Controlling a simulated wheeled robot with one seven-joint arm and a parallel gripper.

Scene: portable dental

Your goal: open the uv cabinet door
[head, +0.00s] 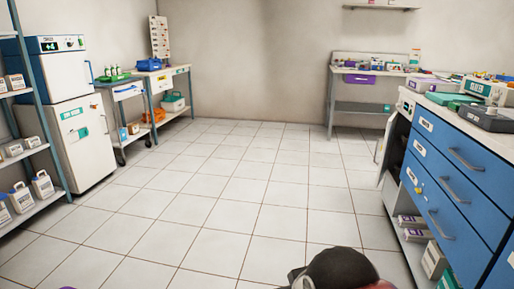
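I cannot tell from labels which unit is the UV cabinet. On the left stands a white cabinet (80,145) with a teal label and a shut front door. A white box-shaped unit (58,65) with a blue top edge and a small green display sits on it, its front shut. At the right, beyond the blue drawers, a white cabinet (397,130) has a dark interior and a pale panel at its left edge that looks like a door standing ajar. A dark rounded part at the bottom edge seems to be my arm. My gripper is not in view.
Blue drawers (455,165) with grey handles stand close on the right. A shelf rack (45,110) with bottles stands at the left. A workbench (370,75) and side carts (128,100) stand farther back. The tiled floor (230,190) between is clear.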

